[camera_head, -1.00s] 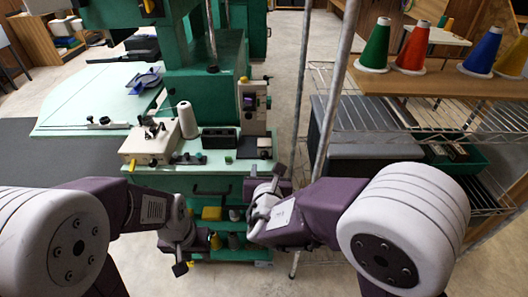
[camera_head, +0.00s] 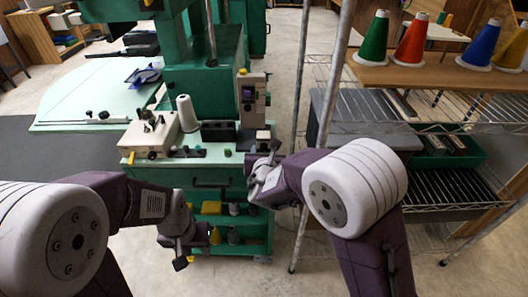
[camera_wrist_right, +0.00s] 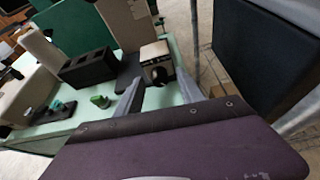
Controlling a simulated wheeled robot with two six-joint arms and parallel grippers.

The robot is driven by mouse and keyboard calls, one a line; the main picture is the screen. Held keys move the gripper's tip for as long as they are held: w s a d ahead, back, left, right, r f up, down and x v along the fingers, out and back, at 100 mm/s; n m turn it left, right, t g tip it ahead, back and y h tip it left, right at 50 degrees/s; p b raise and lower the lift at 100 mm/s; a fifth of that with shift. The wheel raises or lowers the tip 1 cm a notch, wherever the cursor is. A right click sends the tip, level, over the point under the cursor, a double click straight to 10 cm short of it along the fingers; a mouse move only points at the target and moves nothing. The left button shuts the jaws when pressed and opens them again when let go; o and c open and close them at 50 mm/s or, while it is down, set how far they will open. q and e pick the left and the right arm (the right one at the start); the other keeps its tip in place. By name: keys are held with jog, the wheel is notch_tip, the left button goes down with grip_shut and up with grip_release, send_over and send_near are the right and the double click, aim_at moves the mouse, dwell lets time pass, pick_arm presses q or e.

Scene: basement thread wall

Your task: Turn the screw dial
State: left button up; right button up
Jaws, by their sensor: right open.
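A small cream box with a dark round knob, which looks like the screw dial (camera_wrist_right: 158,74), stands at the right end of the pale green table top. In the head view the box (camera_head: 263,136) is just beyond my right gripper (camera_head: 263,156). In the right wrist view my right gripper (camera_wrist_right: 160,95) is open and empty, its two fingers spread on either side of the knob and in front of it. I cannot tell whether they touch it. My left gripper (camera_head: 190,250) hangs low in front of the green cabinet, with nothing visible in it; its jaw opening is unclear.
A black block (camera_wrist_right: 87,68) and a small green knob (camera_wrist_right: 100,101) sit left of the dial. A white thread cone (camera_head: 187,114) stands further left. A metal pole (camera_head: 327,90) and wire shelf (camera_head: 430,130) stand close on the right.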

grip_shut()
jog(key=n+p, duration=0.1)
jog(key=h+p, duration=0.1)
jog(key=p, duration=0.1)
jog(key=shift+a+r+n, duration=0.15)
jog(key=shift+r+n, duration=0.1)
jog(key=shift+n, duration=0.15)
jog(key=n+h+p, duration=0.1)
jog(key=n+p, duration=0.1)
jog(key=p, duration=0.1)
jog(key=shift+a+f+h, duration=0.1)
jog(key=shift+a+h, duration=0.05)
jog(key=shift+h, duration=0.25)
jog(key=n+h+p, duration=0.1)
jog(key=n+p, duration=0.1)
jog(key=n, duration=0.1)
jog(key=shift+a+f+t+h+p, duration=0.1)
jog(key=shift+f+t+h+p, duration=0.05)
jog(key=shift+t+h+p, duration=0.2)
jog(key=shift+f+n+t+h+p, duration=0.2)
jog(key=shift+n+h+p, duration=0.15)
jog(key=shift+n, duration=0.35)
jog(key=shift+f+n+t+h+p, duration=0.1)
jog(key=shift+n+t+h+p, duration=0.1)
jog(key=shift+n+p, duration=0.35)
jog(key=shift+a+n, duration=0.1)
jog(key=shift+n, duration=0.15)
